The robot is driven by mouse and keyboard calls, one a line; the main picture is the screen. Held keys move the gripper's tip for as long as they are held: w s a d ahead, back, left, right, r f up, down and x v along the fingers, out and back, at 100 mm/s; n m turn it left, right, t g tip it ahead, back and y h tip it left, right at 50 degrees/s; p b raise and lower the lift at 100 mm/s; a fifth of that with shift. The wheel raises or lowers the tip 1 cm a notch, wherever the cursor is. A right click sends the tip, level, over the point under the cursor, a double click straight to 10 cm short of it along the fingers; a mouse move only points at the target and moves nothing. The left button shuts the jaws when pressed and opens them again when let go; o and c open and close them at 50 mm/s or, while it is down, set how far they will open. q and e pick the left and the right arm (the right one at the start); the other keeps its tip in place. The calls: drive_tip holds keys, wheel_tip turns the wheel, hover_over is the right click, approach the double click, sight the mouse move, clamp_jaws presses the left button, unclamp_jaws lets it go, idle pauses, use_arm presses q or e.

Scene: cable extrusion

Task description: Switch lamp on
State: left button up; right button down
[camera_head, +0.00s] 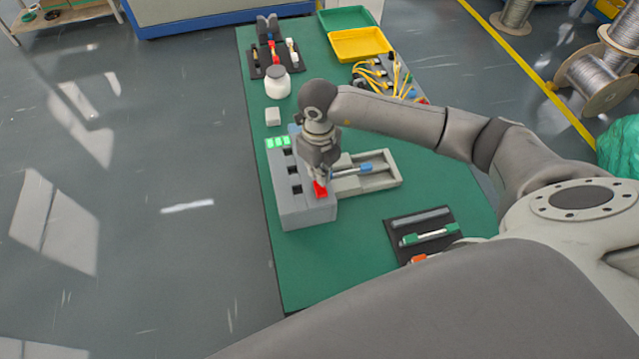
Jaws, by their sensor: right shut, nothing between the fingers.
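A grey box-shaped unit (309,217) stands on the green table, with several dark square openings along its top. A red part (320,189) sits on the near right of the unit's top. My right gripper (319,179) points down just over the red part, shut and empty. I cannot tell whether the fingertips touch it; my wrist hides some of the unit's top. My left gripper is not in view.
A light grey frame (391,182) with a blue-ended rod adjoins the unit on the right. A black tray (393,226) with tools lies nearer. A white jar (278,82), a yellow bin (360,44) and a green bin stand farther back. The table's near left is clear.

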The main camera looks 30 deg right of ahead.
drive_tip(key=shift+r+p, duration=1.25)
drive_tip(key=shift+r, duration=1.15)
drive_tip(key=shift+f, duration=0.1)
